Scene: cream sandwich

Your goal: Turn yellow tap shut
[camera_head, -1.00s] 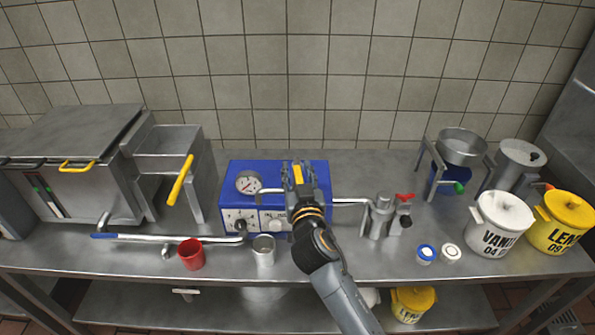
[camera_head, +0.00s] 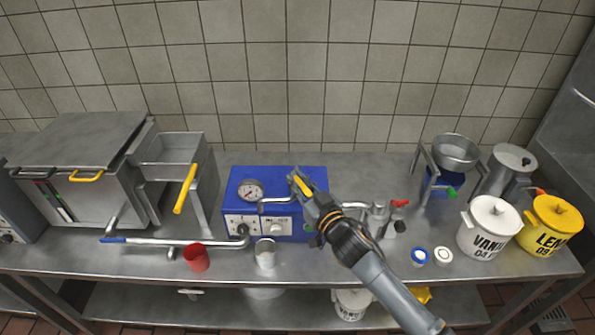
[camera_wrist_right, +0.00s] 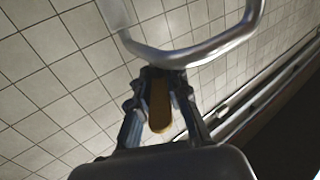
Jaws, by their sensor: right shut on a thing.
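The yellow tap handle (camera_head: 303,187) sits on the metal pipe (camera_head: 275,201) at the front of the blue machine (camera_head: 285,180). My right gripper (camera_head: 299,180) is shut on this handle, which shows slanted in the head view. In the right wrist view, the yellow handle (camera_wrist_right: 160,106) lies between the two fingers of the gripper (camera_wrist_right: 160,85), with a bent metal pipe (camera_wrist_right: 195,52) just beyond. The gripper hides the tap's body. My left gripper is not in view.
Another yellow lever (camera_head: 185,188) sticks out at the left. A metal fitting with a red handle (camera_head: 400,203) is to the right, with white (camera_head: 488,230) and yellow (camera_head: 551,226) buckets beyond.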

